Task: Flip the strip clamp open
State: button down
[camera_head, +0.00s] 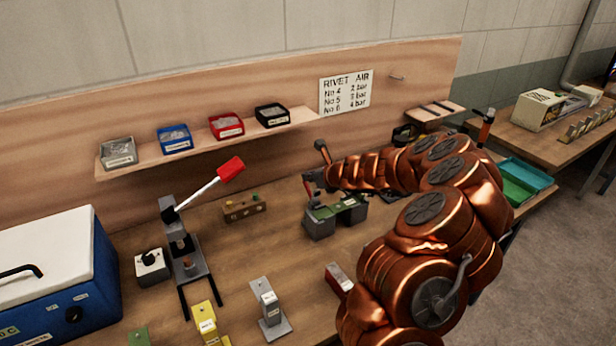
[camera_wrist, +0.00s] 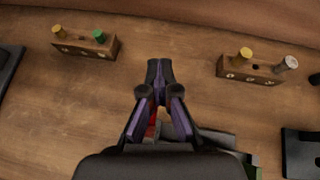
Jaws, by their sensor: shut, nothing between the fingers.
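The strip clamp is a grey fixture (camera_head: 322,228) with a green strip on top, standing on the workbench in the head view. A small red part, perhaps its lever, shows at its back left near the end of my arm. In the wrist view the grey of the fixture (camera_wrist: 217,138) lies below and right of my gripper (camera_wrist: 158,68). My gripper is shut and empty, its fingertips together over bare wood. A bit of red (camera_wrist: 152,126) shows between the fingers, lower down; I cannot tell if they touch it. Much of the fixture is hidden behind my gripper.
Wooden blocks with coloured pegs stand left (camera_wrist: 85,46) and right (camera_wrist: 250,72) of my gripper in the wrist view. A lever press (camera_head: 190,250) with a red handle and a blue cool box (camera_head: 60,290) are at the left. A bin shelf (camera_head: 210,138) runs along the back.

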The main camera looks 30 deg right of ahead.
jog(key=shift+s+r+p, duration=0.1)
jog(key=shift+r+p, duration=0.1)
jog(key=shift+p, duration=0.2)
notch_tip(320, 180, up, 12)
jog(key=d, duration=0.2)
jog(key=shift+s+r, duration=0.25)
jog(key=shift+s, duration=0.05)
dwell(0.3)
dwell(0.5)
